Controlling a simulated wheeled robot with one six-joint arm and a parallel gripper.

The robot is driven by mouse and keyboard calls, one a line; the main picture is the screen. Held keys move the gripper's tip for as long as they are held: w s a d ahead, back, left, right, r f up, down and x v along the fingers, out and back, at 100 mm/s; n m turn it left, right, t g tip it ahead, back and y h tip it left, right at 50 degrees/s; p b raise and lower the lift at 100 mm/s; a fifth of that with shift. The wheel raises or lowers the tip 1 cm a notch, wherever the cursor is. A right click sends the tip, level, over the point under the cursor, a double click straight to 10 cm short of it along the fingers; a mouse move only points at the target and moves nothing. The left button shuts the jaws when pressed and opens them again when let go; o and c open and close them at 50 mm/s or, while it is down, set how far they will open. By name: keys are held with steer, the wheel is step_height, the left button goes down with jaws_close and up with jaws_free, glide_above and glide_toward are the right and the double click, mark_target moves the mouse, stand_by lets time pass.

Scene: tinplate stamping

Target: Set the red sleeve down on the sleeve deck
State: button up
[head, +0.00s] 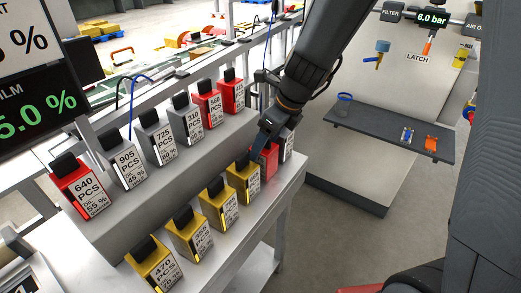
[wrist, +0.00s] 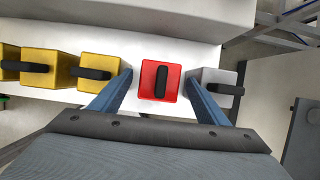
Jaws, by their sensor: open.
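A red sleeve with a black handle (head: 268,161) stands upright at the far end of the front row on the white deck (head: 262,222). In the wrist view the red sleeve (wrist: 148,92) appears from above, centred between my fingers. My gripper (head: 272,138) is over this sleeve. In the wrist view my gripper (wrist: 160,84) is open, one blue finger on each side, with visible gaps to the sleeve. The sleeve's lower part is hidden in the wrist view, and partly covered by a yellow sleeve in the head view.
A yellow sleeve (wrist: 98,70) stands close left of my fingers and a pale grey sleeve (wrist: 212,77) close right. Several grey and red sleeves, including a grey one (head: 157,140), line the raised rear step. A dark shelf (head: 385,130) is at right, across open floor.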

steer(key=v, duration=0.5)
steer(key=shift+s+d+r, duration=0.1)
steer(key=shift+d+r, duration=0.05)
steer(key=shift+r, duration=0.15)
steer(key=s+d+f+n+h, duration=0.1)
steer(key=s+d+n, duration=0.5)
steer(key=n, duration=0.6)
steer(key=s+d+f+n+g+h, duration=0.1)
steer(key=s+d+f+n, duration=0.3)
steer(key=n, duration=0.9)
steer(key=shift+s+d+f+n+g+h, duration=0.3)
steer(key=shift+s+d+h, duration=0.5)
steer(key=shift+s+d, duration=0.65)
steer(key=shift+s+a, duration=0.15)
steer(key=shift+a, duration=0.1)
steer(key=shift+c, duration=0.5)
